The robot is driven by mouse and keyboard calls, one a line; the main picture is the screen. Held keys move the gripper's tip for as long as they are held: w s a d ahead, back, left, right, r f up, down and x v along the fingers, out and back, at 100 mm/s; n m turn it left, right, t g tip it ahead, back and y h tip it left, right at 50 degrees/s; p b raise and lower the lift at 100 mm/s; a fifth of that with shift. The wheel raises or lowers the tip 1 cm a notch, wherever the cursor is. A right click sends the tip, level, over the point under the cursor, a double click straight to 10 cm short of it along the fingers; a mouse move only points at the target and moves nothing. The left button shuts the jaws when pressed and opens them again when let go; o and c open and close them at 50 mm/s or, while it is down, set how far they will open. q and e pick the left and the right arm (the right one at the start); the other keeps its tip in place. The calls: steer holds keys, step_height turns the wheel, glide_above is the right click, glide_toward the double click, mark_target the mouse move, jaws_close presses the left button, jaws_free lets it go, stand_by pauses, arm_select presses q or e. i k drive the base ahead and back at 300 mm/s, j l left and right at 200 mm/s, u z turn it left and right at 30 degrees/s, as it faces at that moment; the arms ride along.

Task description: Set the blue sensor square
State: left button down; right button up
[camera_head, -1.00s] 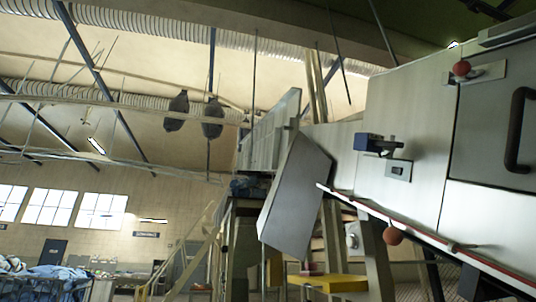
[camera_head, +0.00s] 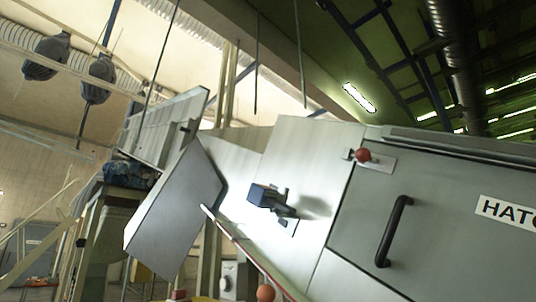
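The blue sensor (camera_head: 262,195) is a small dark blue box on a dark bracket, mounted on the grey metal side panel (camera_head: 305,160) of a large machine. It sits left of the hatch and looks tilted in this tilted view; I cannot tell whether it is square to its bracket. A small plate lies just below it, partly hidden behind the bracket. Neither of my grippers shows in the head view.
A grey hatch door (camera_head: 440,225) with a black handle (camera_head: 394,231) is at the right. A red ball knob (camera_head: 362,155) is above it. An orange ball (camera_head: 265,292) is at the lower edge. A slanted metal flap (camera_head: 175,212) juts out at the left.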

mark_target(261, 195)
steer(key=j+u, duration=0.15)
steer(key=j, duration=1.35)
